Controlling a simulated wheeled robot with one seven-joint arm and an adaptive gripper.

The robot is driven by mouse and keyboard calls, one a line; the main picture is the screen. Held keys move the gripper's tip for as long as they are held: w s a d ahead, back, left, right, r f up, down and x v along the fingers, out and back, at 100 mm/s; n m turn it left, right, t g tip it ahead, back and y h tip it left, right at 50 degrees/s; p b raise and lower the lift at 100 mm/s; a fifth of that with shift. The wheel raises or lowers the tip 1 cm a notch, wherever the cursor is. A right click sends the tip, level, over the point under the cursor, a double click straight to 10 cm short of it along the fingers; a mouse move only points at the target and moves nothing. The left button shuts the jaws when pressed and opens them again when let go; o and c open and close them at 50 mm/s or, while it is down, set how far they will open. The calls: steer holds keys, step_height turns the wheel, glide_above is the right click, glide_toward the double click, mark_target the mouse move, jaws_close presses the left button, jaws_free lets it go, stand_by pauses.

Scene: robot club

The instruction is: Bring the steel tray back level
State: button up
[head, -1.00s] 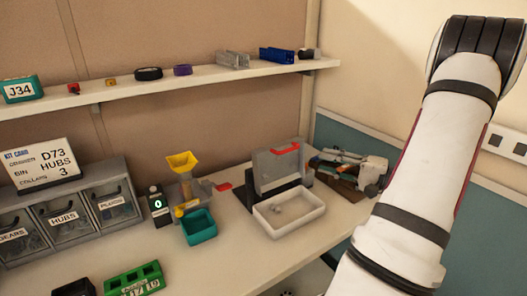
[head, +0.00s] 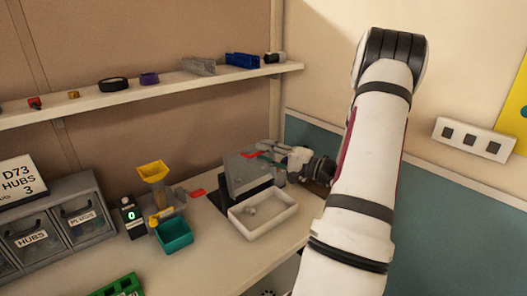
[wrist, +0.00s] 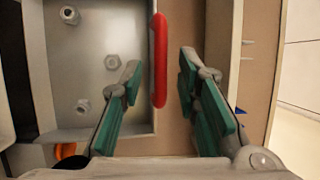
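The steel tray (head: 238,178) stands tipped steeply up on a dark base, behind a white bin, in the head view. Its red handle (head: 250,155) is at the top edge. In the wrist view the grey tray (wrist: 100,40) fills the left, with a few metal nuts (wrist: 112,62) on its face. My gripper (wrist: 160,62) is open, its green-padded fingers on either side of the red handle (wrist: 159,85). I cannot tell whether either finger touches it. In the head view my gripper (head: 298,160) is at the tray's right, partly hidden by my arm.
The white bin (head: 284,222) in front of the tray holds a few small parts. A teal bin (head: 174,238), a yellow funnel (head: 153,170) and a counter reading 0 (head: 130,214) stand to its left. A shelf (head: 150,92) runs along the wall above.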

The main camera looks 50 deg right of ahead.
steer(key=shift+w+a, duration=0.1)
steer(key=shift+w, duration=0.5)
jaws_close()
